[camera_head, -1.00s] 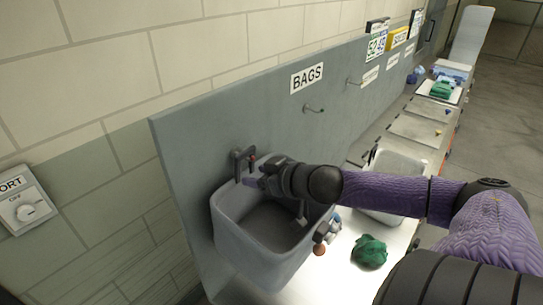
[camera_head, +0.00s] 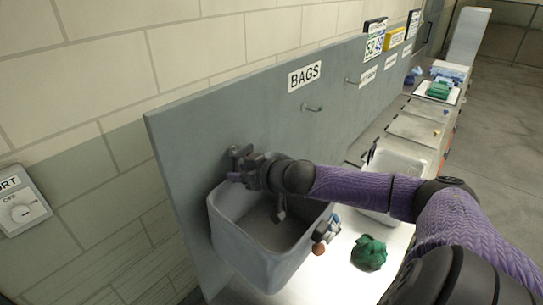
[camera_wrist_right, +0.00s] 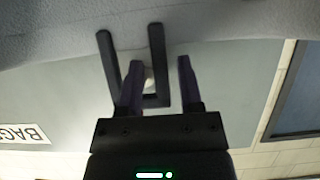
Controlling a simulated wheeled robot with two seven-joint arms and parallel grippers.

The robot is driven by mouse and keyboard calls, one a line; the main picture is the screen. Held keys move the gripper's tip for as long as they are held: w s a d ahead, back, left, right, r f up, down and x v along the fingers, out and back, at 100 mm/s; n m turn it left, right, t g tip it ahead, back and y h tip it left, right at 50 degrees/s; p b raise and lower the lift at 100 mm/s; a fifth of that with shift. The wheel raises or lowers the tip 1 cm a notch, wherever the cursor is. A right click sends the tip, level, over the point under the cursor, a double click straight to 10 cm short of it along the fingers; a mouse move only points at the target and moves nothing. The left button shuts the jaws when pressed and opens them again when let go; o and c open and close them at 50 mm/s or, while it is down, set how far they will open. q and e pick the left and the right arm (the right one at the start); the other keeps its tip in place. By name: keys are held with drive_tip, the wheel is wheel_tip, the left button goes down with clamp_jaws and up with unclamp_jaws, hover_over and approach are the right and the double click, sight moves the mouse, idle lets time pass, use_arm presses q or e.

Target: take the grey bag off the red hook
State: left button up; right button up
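The grey bag (camera_head: 262,262), a stiff open-topped pouch, hangs against the grey board at the left end. My right gripper (camera_head: 236,172) is above its rim at the hook mount, hiding the red hook and most of the bag's handle in the head view. In the right wrist view, a dark U-shaped loop (camera_wrist_right: 109,62) hangs below the grey textured bag side (camera_wrist_right: 225,22). My right gripper's two fingers (camera_wrist_right: 161,84) are apart, with one side of the loop between them. Whether they touch it I cannot tell. My left gripper is out of view.
The grey board (camera_head: 285,130) carries a BAGS sign (camera_head: 304,76) and an empty hook (camera_head: 312,108). A green crumpled item (camera_head: 369,253) lies on the bright counter right of the bag. A grey tray (camera_head: 398,165) stands farther back.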

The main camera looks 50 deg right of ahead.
clamp_jaws()
idle(1.1)
